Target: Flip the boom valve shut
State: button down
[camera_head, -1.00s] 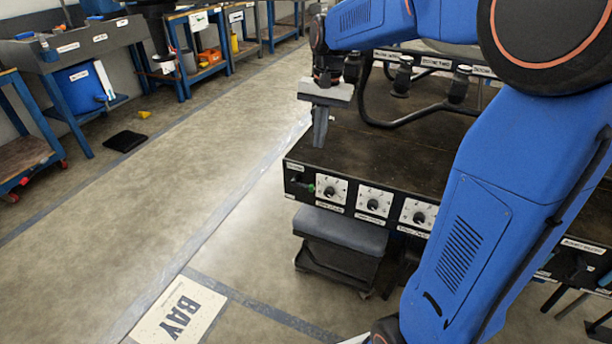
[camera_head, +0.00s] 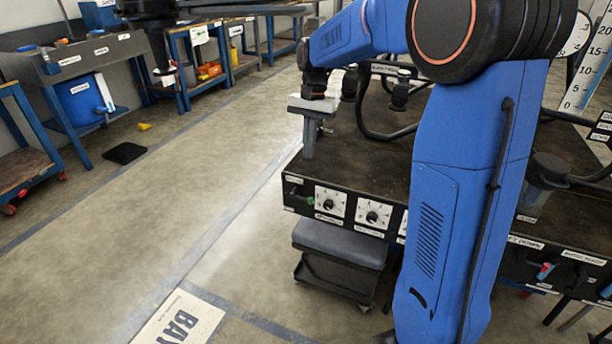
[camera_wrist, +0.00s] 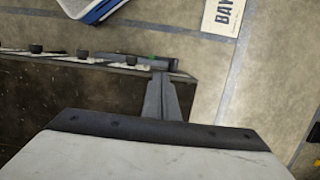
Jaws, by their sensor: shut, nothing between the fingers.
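A small valve with a green part (camera_head: 296,190) sits at the left end of the bench's black front panel. In the wrist view it shows as a dark bar with a green spot (camera_wrist: 151,57). Its label is too small to read, so I cannot confirm it is the boom valve. My gripper (camera_head: 309,156) points down, shut and empty, over the bench's left front corner, just above and behind this valve. In the wrist view the closed fingertips (camera_wrist: 163,74) overlap the bar's right end; I cannot tell whether they touch.
Two white dials (camera_head: 330,202) (camera_head: 373,212) sit right of the valve. A red-handled lever (camera_head: 545,271) is on the panel farther right, beyond my blue arm. A padded stool (camera_head: 338,243) stands below the panel. Black hoses cross the bench top.

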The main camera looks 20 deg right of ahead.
aim_at(305, 188)
jog(key=f, duration=0.4)
jog(key=s+a+f, duration=0.1)
jog(key=f, duration=0.4)
jog(key=s+f, duration=0.1)
jog(key=f, duration=0.3)
jog(key=shift+a+f, duration=0.2)
jog(key=shift+a, duration=0.15)
